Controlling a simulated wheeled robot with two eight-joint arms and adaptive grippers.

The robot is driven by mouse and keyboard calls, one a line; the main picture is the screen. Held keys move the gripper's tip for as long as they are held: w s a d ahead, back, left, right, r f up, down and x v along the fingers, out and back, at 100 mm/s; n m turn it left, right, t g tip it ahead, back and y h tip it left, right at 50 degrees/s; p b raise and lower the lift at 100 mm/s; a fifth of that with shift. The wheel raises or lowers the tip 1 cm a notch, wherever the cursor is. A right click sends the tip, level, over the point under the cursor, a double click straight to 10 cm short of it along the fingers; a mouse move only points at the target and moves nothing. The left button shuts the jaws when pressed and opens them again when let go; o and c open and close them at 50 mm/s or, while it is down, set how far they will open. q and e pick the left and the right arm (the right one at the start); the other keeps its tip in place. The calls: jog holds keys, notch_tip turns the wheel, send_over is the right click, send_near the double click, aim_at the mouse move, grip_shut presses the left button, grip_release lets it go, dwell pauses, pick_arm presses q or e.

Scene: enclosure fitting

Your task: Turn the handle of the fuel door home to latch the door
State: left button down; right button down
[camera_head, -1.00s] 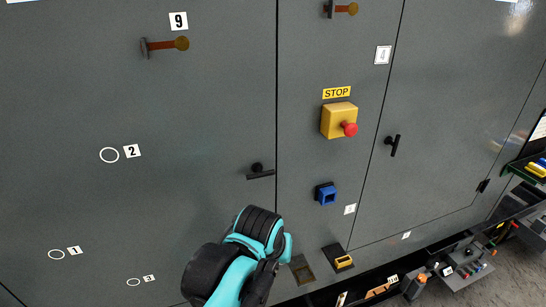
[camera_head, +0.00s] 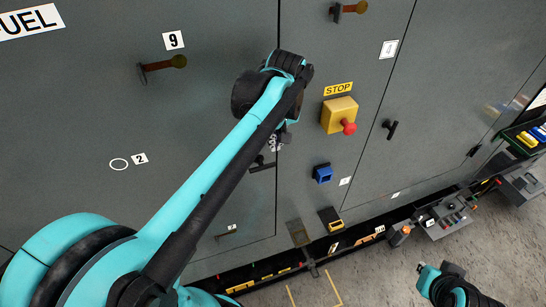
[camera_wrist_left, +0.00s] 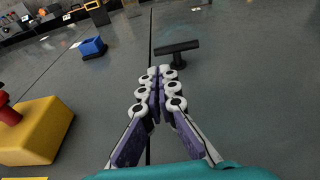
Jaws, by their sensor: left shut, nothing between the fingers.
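The fuel door (camera_head: 80,110) is the large grey panel at the left, under a FUEL label (camera_head: 30,21). It looks flush with the panel beside it. Its black T-shaped handle (camera_head: 262,167) sits near the right seam, bar roughly horizontal. The handle also shows in the left wrist view (camera_wrist_left: 177,48), beyond and right of the fingertips. My left gripper (camera_head: 275,142) is just above the handle in the head view; its fingers (camera_wrist_left: 158,72) are shut, empty and apart from the handle. A teal and black part of my right arm shows at bottom right; its fingers are not visible.
A yellow stop box with red button (camera_head: 339,115) stands out right of the seam, close to the left arm. A blue socket (camera_head: 322,173) is below it. Another black handle (camera_head: 391,130) is on the right door. Open floor (camera_head: 380,275) lies at the bottom.

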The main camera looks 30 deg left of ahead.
aim_at(272, 164)
pick_arm(q)
jog(key=f, duration=0.5)
jog(key=w+a+f, duration=0.1)
jog(key=f, duration=0.1)
jog(key=shift+a+f, duration=0.1)
jog(key=shift+f, duration=0.25)
jog(key=shift+w+a+f, duration=0.2)
jog(key=shift+f, duration=0.45)
jog(key=shift+d, duration=0.1)
